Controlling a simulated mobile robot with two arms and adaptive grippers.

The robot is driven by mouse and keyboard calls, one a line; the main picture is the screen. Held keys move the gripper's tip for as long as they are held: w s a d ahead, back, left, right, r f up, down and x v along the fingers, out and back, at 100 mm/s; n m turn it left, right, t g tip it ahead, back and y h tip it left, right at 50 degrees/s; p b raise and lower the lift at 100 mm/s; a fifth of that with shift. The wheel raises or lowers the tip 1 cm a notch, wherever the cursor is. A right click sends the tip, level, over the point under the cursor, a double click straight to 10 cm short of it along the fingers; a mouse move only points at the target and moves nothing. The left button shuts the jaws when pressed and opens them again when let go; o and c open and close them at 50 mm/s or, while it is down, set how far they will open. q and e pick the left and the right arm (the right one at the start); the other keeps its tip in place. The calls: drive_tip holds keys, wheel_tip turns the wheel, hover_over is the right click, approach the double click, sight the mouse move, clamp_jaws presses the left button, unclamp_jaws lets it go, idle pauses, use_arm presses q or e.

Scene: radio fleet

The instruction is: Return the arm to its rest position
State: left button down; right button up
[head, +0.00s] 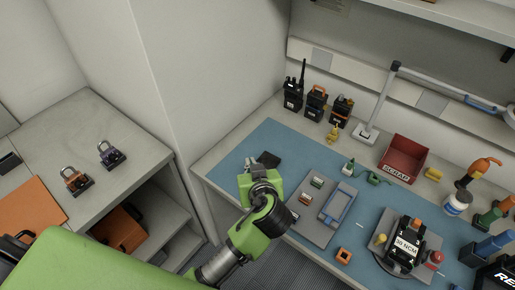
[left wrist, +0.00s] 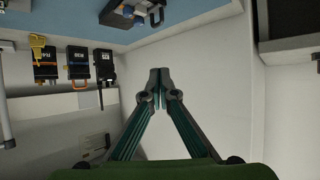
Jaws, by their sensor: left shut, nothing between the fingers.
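My left gripper (head: 249,164) is at the end of the green arm, over the left part of the blue mat. In the head view its fingers are small and partly hidden by the wrist. In the left wrist view the gripper (left wrist: 159,82) has its fingertips together with nothing between them, in front of the pale wall. A dark object (head: 268,159) lies on the mat just beside it. My right gripper is not in view.
The blue mat (head: 222,172) covers the workbench, with a grey tray (head: 311,226) right of my arm. Radios (head: 293,95) stand along the back. A red scrap bin (head: 405,158) stands to the right. A wall corner separates both surfaces.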

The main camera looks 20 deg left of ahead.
use_arm(q)
drive_tip(key=s+a+f+m+g+h, duration=0.2)
drive_tip(key=s+f+m+g+h, duration=0.15)
drive_tip(key=s, duration=0.85)
drive_tip(key=s+a+f+m+g+h, duration=0.25)
drive_tip(key=s+f+m+g, duration=0.2)
drive_tip(key=s, duration=0.85)
wheel_tip(320, 180, down, 30)
drive_tip(key=s+b, duration=0.2)
drive_tip(key=s+a+f+g+b, duration=0.1)
drive_tip(key=s+a+f+b, duration=0.1)
drive_tip(key=s+f, duration=1.4)
drive_tip(key=shift+s+a+f, duration=0.25)
drive_tip(key=shift+s, duration=0.05)
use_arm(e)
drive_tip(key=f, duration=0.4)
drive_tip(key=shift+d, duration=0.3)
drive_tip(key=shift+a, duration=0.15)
